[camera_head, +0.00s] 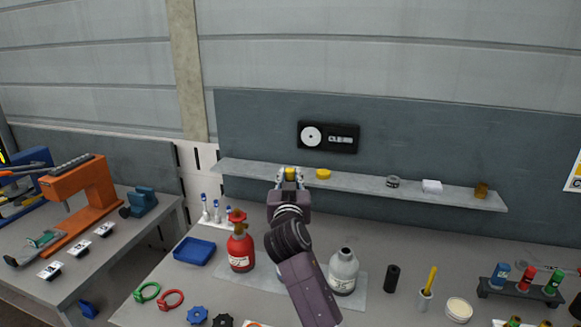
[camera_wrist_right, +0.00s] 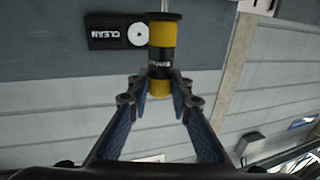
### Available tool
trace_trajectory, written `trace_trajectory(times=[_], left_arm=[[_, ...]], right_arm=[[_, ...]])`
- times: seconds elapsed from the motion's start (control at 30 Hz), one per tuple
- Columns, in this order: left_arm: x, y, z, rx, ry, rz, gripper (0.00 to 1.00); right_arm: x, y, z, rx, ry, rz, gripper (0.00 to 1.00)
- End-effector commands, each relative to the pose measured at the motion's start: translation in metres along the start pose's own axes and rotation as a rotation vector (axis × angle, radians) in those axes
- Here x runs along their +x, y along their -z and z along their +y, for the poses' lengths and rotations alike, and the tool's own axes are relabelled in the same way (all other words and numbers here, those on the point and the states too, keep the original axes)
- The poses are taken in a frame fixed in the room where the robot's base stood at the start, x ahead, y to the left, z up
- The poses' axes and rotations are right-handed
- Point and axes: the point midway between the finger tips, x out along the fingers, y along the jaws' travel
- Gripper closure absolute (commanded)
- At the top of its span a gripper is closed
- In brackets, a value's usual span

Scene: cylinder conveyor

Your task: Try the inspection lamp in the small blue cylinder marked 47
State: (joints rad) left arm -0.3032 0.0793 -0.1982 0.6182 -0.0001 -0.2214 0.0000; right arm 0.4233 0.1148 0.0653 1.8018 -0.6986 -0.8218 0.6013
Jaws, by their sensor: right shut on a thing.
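My right gripper (camera_head: 290,180) is raised in front of the wall shelf. In the right wrist view, its fingers (camera_wrist_right: 160,97) are shut on a yellow and black inspection lamp (camera_wrist_right: 161,60) with a thin rod at its far end. In the head view only a bit of yellow shows between the fingers. A small blue cylinder (camera_head: 500,274) stands in a dark rack (camera_head: 519,296) at the right of the bench, beside a red and a green one. Its marking is too small to read. My left gripper is not in view.
A red bottle (camera_head: 240,250) and a grey bottle (camera_head: 343,272) stand on the bench on either side of my right arm. The shelf (camera_head: 365,187) holds several small items. A black-and-white CLEAN panel (camera_head: 328,137) is on the wall. A blue tray (camera_head: 194,250) is at left.

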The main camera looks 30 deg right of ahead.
Motion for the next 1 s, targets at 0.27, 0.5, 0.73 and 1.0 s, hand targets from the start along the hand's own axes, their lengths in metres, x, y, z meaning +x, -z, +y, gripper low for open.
trace_trajectory(times=[0.27, 0.5, 0.73, 1.0], left_arm=[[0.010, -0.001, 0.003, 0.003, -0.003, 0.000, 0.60], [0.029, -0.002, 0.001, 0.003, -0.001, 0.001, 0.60], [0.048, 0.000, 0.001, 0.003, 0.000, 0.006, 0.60], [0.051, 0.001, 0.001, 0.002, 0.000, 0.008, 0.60]], right_arm=[[0.002, -0.011, 0.002, -0.002, -0.006, 0.000, 1.00], [0.001, -0.036, 0.001, -0.003, -0.005, 0.001, 1.00], [0.001, -0.058, 0.001, 0.000, -0.004, 0.002, 1.00], [0.001, -0.061, 0.001, -0.001, -0.004, 0.002, 1.00]])
